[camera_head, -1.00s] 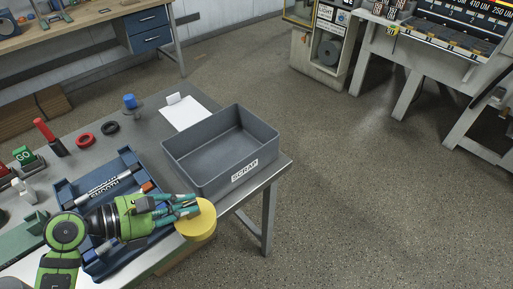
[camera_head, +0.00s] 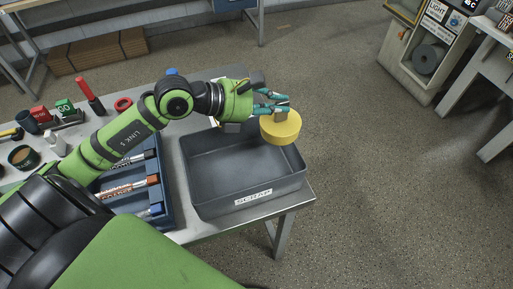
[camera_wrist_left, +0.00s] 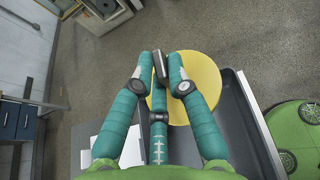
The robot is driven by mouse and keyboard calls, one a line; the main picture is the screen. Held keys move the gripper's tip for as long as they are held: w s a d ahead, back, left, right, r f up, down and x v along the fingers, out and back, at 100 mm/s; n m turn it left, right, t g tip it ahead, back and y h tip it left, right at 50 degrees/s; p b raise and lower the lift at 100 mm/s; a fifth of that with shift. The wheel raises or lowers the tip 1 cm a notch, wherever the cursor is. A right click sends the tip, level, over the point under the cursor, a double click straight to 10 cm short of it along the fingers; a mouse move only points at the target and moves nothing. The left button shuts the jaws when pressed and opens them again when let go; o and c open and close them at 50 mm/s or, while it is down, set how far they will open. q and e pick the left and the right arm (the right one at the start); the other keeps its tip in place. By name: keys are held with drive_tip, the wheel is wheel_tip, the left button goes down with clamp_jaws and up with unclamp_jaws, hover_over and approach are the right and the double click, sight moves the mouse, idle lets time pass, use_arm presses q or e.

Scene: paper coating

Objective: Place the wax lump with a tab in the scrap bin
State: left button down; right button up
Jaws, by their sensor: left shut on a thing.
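The wax lump (camera_head: 282,129) is a thick yellow disc. It also shows in the left wrist view (camera_wrist_left: 207,80). My left gripper (camera_head: 275,104), with teal fingers, is shut on its grey tab (camera_wrist_left: 160,66) and holds the lump above the far right part of the scrap bin. The scrap bin (camera_head: 250,199) is an open grey box labelled SCRAP on the table. It looks empty where its floor shows. The bin's wall also shows under the lump in the left wrist view (camera_wrist_left: 255,125). My right gripper is not in view.
A blue tray (camera_head: 166,195) with several markers lies left of the bin. A red-handled tool (camera_head: 90,95), a red ring (camera_head: 122,103) and small bottles stand at the left of the table. The table's right edge is just beyond the bin.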

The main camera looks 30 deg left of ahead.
sight(263, 135)
use_arm(q)
drive_tip(key=shift+s+f, duration=0.1)
drive_tip(key=shift+f, duration=0.3)
drive_tip(key=f, duration=0.2)
drive_tip(key=s+f, duration=0.1)
drive_tip(key=f, duration=0.2)
drive_tip(key=f+p, duration=0.1)
drive_tip(key=f, duration=0.2)
drive_tip(key=shift+s, duration=0.25)
drive_tip(key=f, duration=0.2)
drive_tip(key=f+b, duration=0.1)
drive_tip(key=f, duration=0.5)
drive_tip(key=shift+w+f, duration=0.1)
drive_tip(key=shift+w, duration=0.15)
drive_tip(key=shift+f+b, duration=0.2)
drive_tip(key=shift+b, duration=0.1)
drive_tip(key=shift+f, duration=0.1)
drive_tip(key=c, duration=1.2)
unclamp_jaws()
drive_tip(key=shift+f, duration=0.1)
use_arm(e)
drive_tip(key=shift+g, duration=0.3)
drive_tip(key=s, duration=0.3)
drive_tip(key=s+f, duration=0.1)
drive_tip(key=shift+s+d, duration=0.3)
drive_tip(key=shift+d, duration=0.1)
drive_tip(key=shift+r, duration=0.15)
